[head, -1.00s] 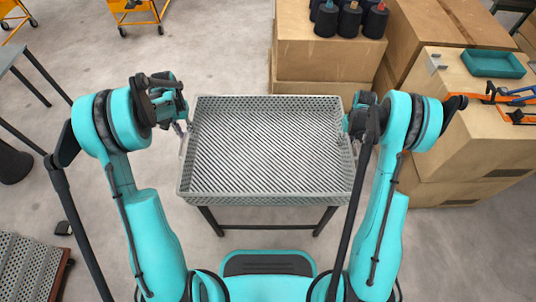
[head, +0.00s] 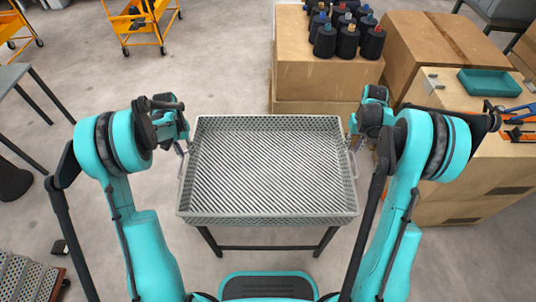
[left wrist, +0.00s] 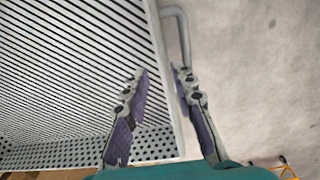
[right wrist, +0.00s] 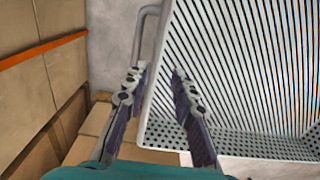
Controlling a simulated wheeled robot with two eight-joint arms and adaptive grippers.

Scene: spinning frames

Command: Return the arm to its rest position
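A grey perforated tray (head: 268,218) with side handles rests on a dark stand in front of me. My left gripper (head: 183,145) is at its left side. In the left wrist view my left gripper (left wrist: 162,80) is open, its fingers either side of the tray's edge (left wrist: 165,70) near a handle (left wrist: 180,30). My right gripper (head: 355,138) is at the tray's right side. In the right wrist view it (right wrist: 158,75) is open, with fingers apart over the tray's edge by the other handle (right wrist: 142,30). I cannot tell whether any finger touches the tray. The tray is empty.
Cardboard boxes (head: 325,82) stand behind and right of the tray, with several black bobbins (head: 347,42) on top. A teal bin (head: 490,82) sits on a box at right. Yellow carts (head: 140,22) stand at back left. A grey table (head: 12,75) is at left. Open floor lies between.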

